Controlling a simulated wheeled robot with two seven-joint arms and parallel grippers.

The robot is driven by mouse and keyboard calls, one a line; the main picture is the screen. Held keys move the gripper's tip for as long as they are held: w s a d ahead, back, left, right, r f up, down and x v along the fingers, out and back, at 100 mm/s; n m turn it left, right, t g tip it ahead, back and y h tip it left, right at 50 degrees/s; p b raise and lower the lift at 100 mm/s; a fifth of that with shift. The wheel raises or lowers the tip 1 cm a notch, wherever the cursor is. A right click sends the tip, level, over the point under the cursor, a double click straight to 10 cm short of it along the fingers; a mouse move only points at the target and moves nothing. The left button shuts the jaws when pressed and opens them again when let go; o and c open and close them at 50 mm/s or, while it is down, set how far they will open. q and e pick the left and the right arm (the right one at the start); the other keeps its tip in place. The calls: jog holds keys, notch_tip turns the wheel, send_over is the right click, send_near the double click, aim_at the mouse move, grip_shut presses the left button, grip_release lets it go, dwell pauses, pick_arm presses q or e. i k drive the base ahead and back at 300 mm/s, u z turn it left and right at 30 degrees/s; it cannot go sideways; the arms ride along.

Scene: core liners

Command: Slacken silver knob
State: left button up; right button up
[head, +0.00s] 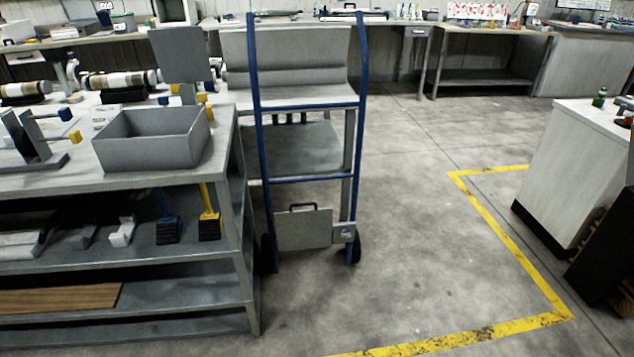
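I cannot make out a silver knob in the head view. Grey clamp-like stands (40,137) on the left bench carry a yellow block-shaped end (75,137) and a blue one (65,114). Striped cylinders (118,79) lie on dark supports behind them. Neither of my grippers is in view.
A grey open bin (150,150) sits on the shelved bench (60,184) at the left. A blue-framed hand truck (312,179) stands beside it. A white cabinet (570,160) stands right. Floor with yellow tape (520,240) is clear between. Benches (480,76) line the back.

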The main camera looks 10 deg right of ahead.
aim_at(346, 232)
jog(key=z, duration=0.3)
jog(key=i, duration=1.45)
jog(key=u, duration=0.25)
